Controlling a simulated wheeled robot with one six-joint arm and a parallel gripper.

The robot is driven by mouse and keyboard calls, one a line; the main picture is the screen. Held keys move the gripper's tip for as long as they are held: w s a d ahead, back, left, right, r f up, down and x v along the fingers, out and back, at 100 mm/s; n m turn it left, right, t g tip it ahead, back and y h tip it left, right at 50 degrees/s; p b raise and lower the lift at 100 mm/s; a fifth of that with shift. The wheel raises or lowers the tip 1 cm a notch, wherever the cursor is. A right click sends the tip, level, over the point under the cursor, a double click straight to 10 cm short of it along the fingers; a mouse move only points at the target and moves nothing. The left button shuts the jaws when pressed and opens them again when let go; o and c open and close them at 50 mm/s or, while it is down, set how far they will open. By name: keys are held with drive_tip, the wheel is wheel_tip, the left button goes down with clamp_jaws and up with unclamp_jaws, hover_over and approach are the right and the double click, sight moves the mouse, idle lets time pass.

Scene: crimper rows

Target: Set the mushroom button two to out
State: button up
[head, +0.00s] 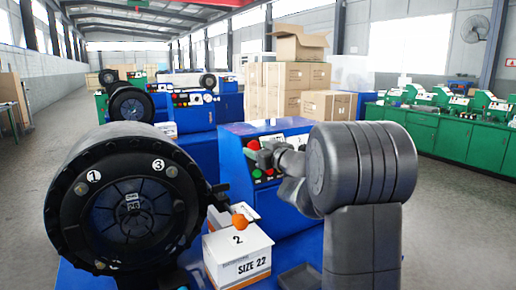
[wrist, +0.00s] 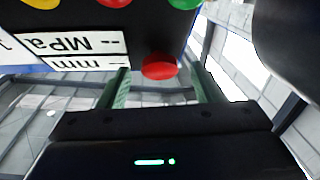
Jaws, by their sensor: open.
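A red mushroom button (wrist: 159,66) shows in the wrist view on the lower edge of a dark control panel (wrist: 60,18). The picture of the panel is upside down, with mm and MPa labels. My gripper (wrist: 160,85) is open, with one green finger on each side of the button. I cannot tell whether the fingers touch it, or whether the button is in or out. In the head view my gripper (head: 259,157) is at the panel of the nearest blue machine (head: 232,160), and my arm hides part of that panel.
A black round crimper head (head: 128,205) stands close at left. A white box (head: 240,265) marked SIZE 22 and an orange ball (head: 239,222) are in front of the panel. Yellow, red and green buttons (wrist: 183,3) sit near the mushroom button. Cartons (head: 285,85) stand behind.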

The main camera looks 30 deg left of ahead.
drive_tip(key=shift+w+a, duration=0.15)
drive_tip(key=shift+a, duration=0.15)
clamp_jaws()
drive_tip(key=shift+s+d+r+p, duration=0.2)
drive_tip(key=shift+d+r+p, duration=0.2)
drive_tip(key=shift+p, duration=0.35)
drive_tip(key=shift+f, duration=0.1)
unclamp_jaws()
drive_tip(key=shift+d, duration=0.1)
drive_tip(key=b+v, duration=0.1)
drive_tip(key=v, duration=1.3)
